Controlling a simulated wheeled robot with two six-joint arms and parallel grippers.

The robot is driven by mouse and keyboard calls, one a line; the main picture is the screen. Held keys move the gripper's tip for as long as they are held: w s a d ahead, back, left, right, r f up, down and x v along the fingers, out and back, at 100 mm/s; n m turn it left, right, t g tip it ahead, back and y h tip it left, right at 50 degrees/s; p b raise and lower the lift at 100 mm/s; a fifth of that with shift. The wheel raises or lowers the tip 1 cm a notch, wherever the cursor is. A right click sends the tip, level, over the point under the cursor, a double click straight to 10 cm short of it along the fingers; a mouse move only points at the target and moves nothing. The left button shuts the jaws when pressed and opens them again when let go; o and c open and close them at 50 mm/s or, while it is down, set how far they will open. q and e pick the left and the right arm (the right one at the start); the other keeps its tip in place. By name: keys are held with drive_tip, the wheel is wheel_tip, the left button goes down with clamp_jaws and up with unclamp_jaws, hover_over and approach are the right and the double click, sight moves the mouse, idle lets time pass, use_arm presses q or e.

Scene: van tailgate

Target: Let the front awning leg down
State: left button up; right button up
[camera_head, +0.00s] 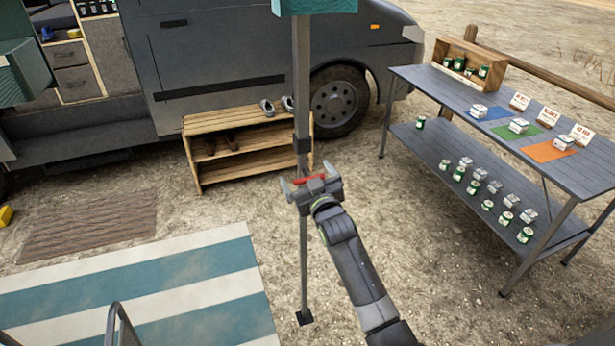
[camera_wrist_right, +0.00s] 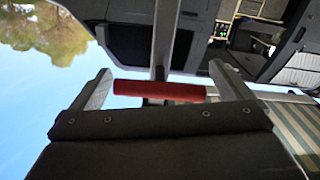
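The front awning leg (camera_head: 301,82) is a grey upright post in the head view, running down from a teal piece (camera_head: 315,5) at the top edge. A thinner lower section ends in a dark foot (camera_head: 305,318); I cannot tell if the foot touches the ground. A dark collar (camera_head: 302,146) sits on the post. My right gripper (camera_head: 309,181) is at the post just below the collar, at a red handle (camera_head: 310,178). In the right wrist view the red handle (camera_wrist_right: 160,90) lies crosswise between the spread fingers (camera_wrist_right: 165,88). My left gripper is out of view.
A wooden shoe rack (camera_head: 240,115) stands behind the leg by the grey van (camera_head: 220,60). A striped mat (camera_head: 140,290) lies at left, a brown mat (camera_head: 90,225) beyond it. A table (camera_head: 550,178) with cans stands at right. The ground between leg and table is clear.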

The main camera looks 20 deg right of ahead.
drive_tip(key=c, duration=1.2)
drive_tip(key=shift+o, duration=0.2)
wheel_tip(320, 180, down, 12)
drive_tip(key=b, duration=0.8)
drive_tip(key=shift+b, duration=0.4)
drive_tip(key=o, duration=1.2)
drive_tip(key=shift+o, duration=0.2)
drive_tip(key=shift+s, duration=0.1)
